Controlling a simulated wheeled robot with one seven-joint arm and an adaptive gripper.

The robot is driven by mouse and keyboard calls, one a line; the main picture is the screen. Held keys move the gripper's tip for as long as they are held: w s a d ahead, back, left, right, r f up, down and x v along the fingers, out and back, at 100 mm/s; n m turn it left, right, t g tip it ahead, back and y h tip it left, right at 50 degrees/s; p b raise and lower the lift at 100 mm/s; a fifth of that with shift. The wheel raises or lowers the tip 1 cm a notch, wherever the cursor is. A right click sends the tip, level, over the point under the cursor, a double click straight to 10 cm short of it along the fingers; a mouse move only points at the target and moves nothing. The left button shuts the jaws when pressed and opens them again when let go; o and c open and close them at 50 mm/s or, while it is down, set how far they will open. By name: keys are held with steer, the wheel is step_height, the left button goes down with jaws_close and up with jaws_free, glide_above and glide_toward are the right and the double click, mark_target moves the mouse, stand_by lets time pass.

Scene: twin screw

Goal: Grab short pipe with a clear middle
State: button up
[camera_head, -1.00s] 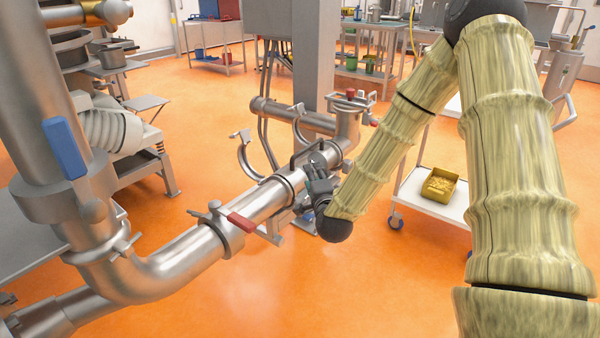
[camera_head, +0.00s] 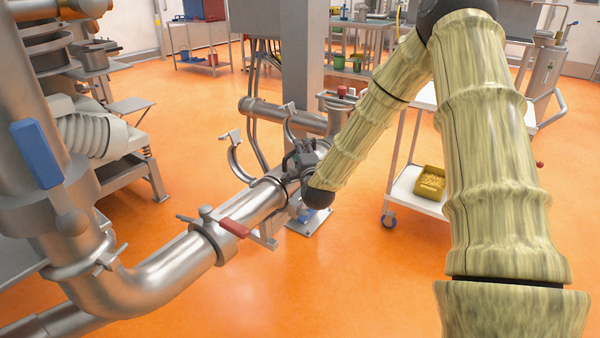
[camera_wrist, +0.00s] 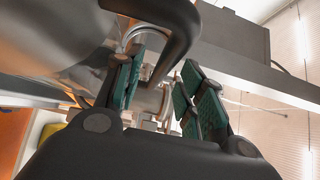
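The shiny steel pipe line (camera_head: 262,200) runs from lower left towards the middle in the head view. My gripper (camera_head: 300,158) is over its far end, partly hidden by my arm. In the wrist view my gripper (camera_wrist: 162,65) is open, its green-padded fingers apart. A dark bent bar (camera_wrist: 183,40) reaches down in the gap between them; I cannot tell whether a finger touches it. A wide shiny pipe (camera_wrist: 60,50) fills the left of that view, close to the left finger. I cannot tell which section is the short pipe, as my gripper and arm cover that area.
A red-handled clamp (camera_head: 233,228) sits on the nearer pipe. An open hooked bracket (camera_head: 236,160) stands left of my gripper. A grey column (camera_head: 300,70) rises behind. A white cart (camera_head: 402,200) with a yellow bin (camera_head: 430,183) is at right. Orange floor is clear in front.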

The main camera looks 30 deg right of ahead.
steer(key=shift+x, duration=1.3)
jaws_close()
